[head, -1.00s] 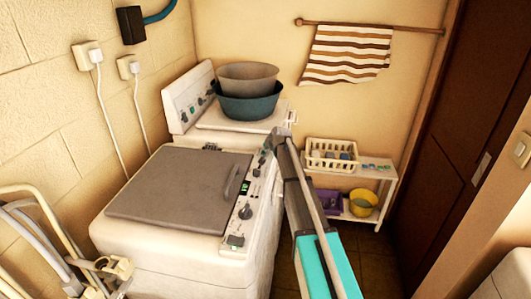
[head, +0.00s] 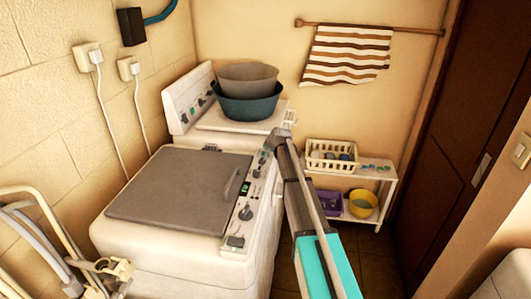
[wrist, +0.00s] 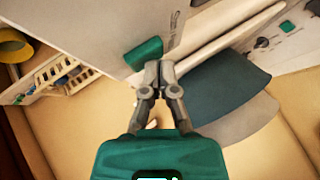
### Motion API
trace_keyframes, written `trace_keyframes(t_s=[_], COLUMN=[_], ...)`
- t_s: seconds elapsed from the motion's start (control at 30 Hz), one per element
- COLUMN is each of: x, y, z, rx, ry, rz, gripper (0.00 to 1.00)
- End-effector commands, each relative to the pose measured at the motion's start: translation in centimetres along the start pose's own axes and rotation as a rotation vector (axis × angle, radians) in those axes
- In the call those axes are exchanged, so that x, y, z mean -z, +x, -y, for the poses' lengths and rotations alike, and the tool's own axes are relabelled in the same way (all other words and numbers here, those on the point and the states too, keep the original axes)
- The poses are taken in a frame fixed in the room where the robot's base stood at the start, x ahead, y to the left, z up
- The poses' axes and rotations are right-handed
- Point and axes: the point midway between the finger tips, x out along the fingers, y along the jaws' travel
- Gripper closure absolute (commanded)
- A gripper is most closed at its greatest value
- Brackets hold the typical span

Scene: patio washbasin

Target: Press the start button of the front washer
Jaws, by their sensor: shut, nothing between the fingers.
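The front washer (head: 150,255) is white with a grey lid (head: 180,190) and a sloping control panel along its right side. The panel carries knobs, a small display and a dark square patch (head: 235,241) at its near end. My gripper (head: 281,133) is at the panel's far end, with its fingers shut and empty. In the wrist view, my shut fingertips (wrist: 159,66) overlap the edge of a green button (wrist: 144,54) on a white panel. I cannot tell whether they touch it. My gripper and arm hide part of the panel's far end in the head view.
A second washer (head: 185,100) stands behind, bearing a grey basin (head: 248,77) over a teal one (head: 247,107). A white shelf (head: 378,172) holds a basket (head: 332,154). Cables and taps crowd the near left. Floor shows between arm and door (head: 440,150).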

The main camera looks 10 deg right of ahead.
Motion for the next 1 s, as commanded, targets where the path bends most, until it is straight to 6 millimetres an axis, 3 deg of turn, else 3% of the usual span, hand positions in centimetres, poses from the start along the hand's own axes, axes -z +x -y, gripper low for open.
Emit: trace_keyframes(t_s=[1.0], x=[1.4], y=[-1.9], z=[1.4], rx=[0.000], ry=[0.000], rz=[0.000], gripper=[1.00])
